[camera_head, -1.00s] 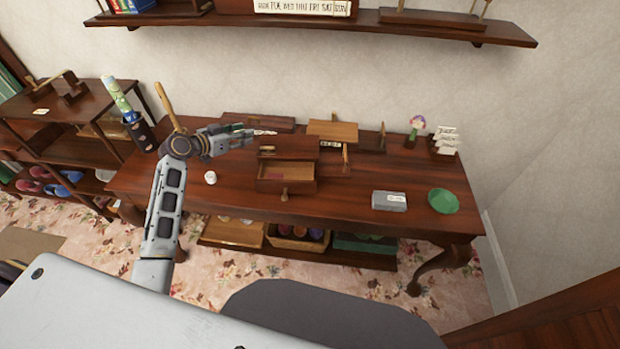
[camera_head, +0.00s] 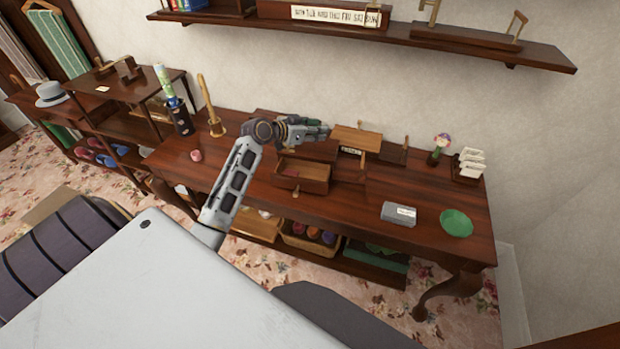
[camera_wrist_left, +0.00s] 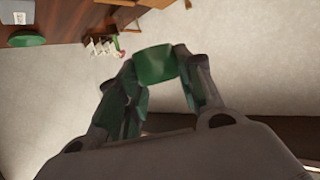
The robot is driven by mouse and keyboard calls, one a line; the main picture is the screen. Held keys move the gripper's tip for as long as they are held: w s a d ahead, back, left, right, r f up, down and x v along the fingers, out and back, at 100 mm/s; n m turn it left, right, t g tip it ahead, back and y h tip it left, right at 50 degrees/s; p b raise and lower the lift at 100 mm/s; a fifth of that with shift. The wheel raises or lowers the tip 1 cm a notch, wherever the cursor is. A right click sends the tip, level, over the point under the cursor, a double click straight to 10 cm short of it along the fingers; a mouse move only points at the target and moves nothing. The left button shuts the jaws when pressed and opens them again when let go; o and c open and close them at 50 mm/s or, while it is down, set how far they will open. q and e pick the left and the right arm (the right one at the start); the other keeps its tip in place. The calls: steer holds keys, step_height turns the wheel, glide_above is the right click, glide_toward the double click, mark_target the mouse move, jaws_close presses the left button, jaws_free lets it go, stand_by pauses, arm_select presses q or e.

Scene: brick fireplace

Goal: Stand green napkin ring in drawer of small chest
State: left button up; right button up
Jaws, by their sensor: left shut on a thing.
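My left gripper (camera_head: 322,131) is shut on the green napkin ring, which shows between the fingertips in the left wrist view (camera_wrist_left: 155,65). In the head view the ring is too small to make out against the fingers. The gripper is above the back of the small chest (camera_head: 318,152) on the dark wooden table. The chest's drawer (camera_head: 303,178) is pulled out toward me, its reddish floor partly visible. The gripper and ring are apart from the drawer, behind it in the picture. My right gripper is not in view.
A light-topped wooden box (camera_head: 356,139) stands just right of the chest. A candlestick (camera_head: 212,115) and a small pinkish object (camera_head: 196,155) are at the left. A shelf (camera_head: 400,35) runs above.

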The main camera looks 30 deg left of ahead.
mark_target(314, 153)
arm_select(q)
steer(key=shift+w+a+r, duration=0.1)
steer(key=shift+a, duration=0.25)
steer(key=shift+d, duration=0.2)
step_height(314, 153, down, 6)
steer(key=shift+p, duration=0.35)
stand_by(0.3)
step_height(314, 153, down, 4)
steer(key=shift+a, duration=0.1)
stand_by(0.5)
steer(key=shift+f+b, duration=0.55)
steer(key=shift+f, duration=0.1)
